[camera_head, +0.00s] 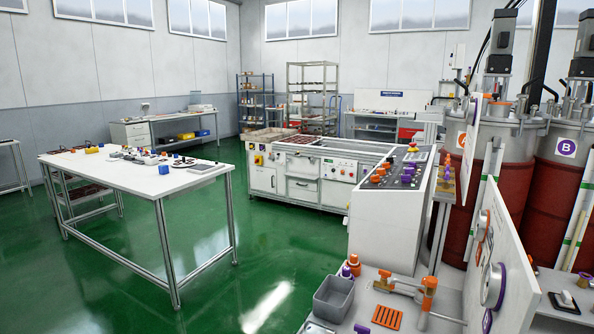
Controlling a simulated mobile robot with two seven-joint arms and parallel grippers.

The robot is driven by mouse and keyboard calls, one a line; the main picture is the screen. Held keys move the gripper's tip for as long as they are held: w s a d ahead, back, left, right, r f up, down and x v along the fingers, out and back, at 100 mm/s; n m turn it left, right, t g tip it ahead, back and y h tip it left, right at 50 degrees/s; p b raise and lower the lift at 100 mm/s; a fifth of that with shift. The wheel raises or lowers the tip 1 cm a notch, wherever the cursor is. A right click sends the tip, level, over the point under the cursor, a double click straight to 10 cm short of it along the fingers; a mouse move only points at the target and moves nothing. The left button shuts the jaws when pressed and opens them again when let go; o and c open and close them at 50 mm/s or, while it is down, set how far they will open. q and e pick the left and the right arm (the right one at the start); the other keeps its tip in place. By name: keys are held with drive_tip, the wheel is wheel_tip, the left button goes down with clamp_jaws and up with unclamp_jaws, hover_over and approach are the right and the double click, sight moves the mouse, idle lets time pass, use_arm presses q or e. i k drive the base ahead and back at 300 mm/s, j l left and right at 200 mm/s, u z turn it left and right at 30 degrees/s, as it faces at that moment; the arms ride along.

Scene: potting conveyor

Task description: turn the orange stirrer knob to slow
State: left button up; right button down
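A white console (385,222) with a sloped dark control panel (406,171) stands right of the middle. Orange knobs (377,179) sit at the panel's left end, and purple knobs (406,178) sit to their right. They are small at this distance, so I cannot tell which orange one is the stirrer knob or where its pointer stands. Neither of my grippers is in view, and nothing touches the panel.
A bench in front of the console holds a grey bin (333,298), an orange slotted piece (387,317) and an orange-handled fitting (427,284). Red drums (487,198) stand at right. A white table (130,175) is at left. Green floor between is clear.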

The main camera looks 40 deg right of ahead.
sight(374, 179)
drive_tip(key=i+j, duration=0.2)
drive_tip(key=i, duration=0.25)
drive_tip(key=i+j, duration=0.15)
drive_tip(key=i, duration=0.35)
drive_tip(key=i+j+u, duration=0.1)
drive_tip(key=i, duration=0.35)
drive_tip(key=i+l+z, duration=0.1)
drive_tip(key=i+z, duration=0.2)
drive_tip(key=z, duration=0.15)
drive_tip(key=i+z, duration=0.25)
drive_tip(key=z, duration=0.2)
drive_tip(key=i+z, duration=0.4)
drive_tip(key=i+j+z, duration=0.2)
drive_tip(key=z, duration=0.25)
